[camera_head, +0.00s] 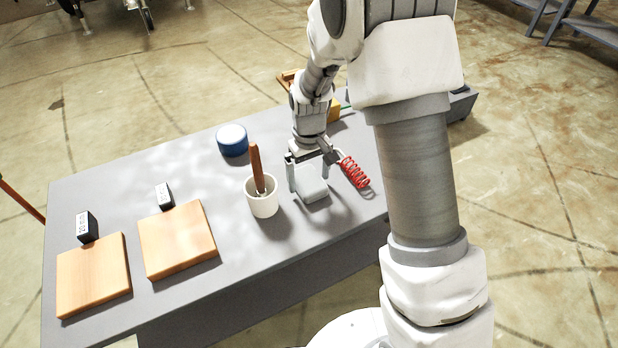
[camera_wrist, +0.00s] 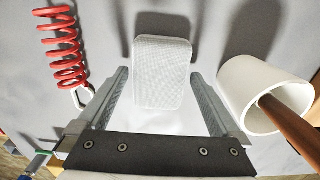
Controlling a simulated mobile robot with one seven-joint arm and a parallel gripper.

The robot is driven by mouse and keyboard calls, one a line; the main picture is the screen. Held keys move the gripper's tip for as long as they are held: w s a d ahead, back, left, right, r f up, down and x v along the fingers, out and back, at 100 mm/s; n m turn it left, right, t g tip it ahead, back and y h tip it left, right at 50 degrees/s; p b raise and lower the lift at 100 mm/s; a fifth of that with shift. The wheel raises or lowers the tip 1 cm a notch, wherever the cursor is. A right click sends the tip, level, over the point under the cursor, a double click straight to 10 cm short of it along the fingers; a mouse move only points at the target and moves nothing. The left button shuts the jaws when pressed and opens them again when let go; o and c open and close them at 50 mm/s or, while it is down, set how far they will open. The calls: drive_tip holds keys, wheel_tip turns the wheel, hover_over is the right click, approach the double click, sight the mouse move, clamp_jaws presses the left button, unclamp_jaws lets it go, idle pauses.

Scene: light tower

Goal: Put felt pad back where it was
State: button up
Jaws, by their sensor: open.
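A light grey block with rounded corners, which looks like the felt pad (camera_head: 314,191), lies on the grey table near its front edge. It also shows in the wrist view (camera_wrist: 162,62). My gripper (camera_head: 312,178) is open and points down at it. In the wrist view the pad lies between and slightly beyond the two fingertips, with a gap on each side. I cannot tell whether the fingers reach down to its height. Two wooden boards, one left (camera_head: 93,276) and one further right (camera_head: 177,240), lie at the table's left, each with a small dark label block behind it.
A white cup (camera_head: 262,204) with a brown-handled tool (camera_head: 256,168) stands close left of my gripper. A red coil (camera_head: 354,172) lies close on its right. A blue round container (camera_head: 232,140) stands further back. The table (camera_head: 110,205) is clear between container and boards.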

sight(309, 180)
wheel_tip(309, 180, up, 11)
drive_tip(key=p, duration=0.2)
drive_tip(key=s+d+r+m+t, duration=0.1)
drive_tip(key=s+d+r, duration=0.2)
drive_tip(key=s+r, duration=0.3)
drive_tip(key=s+d+r+m+t, duration=0.1)
drive_tip(key=s+d+r+t, duration=0.2)
drive_tip(key=r, duration=0.5)
drive_tip(key=s+d+r+m, duration=0.1)
drive_tip(key=s, duration=0.5)
drive_tip(key=s+d+r+m+t, duration=0.1)
drive_tip(key=s+d+r, duration=0.1)
drive_tip(key=s, duration=0.5)
drive_tip(key=shift+s+d+r+m+t, duration=0.15)
drive_tip(key=shift+d+r+m+t, duration=0.1)
drive_tip(key=shift+r+m+t, duration=0.05)
wheel_tip(309, 180, up, 12)
drive_tip(key=p, duration=1.1)
drive_tip(key=shift+f+p, duration=0.25)
drive_tip(key=shift+p, duration=0.15)
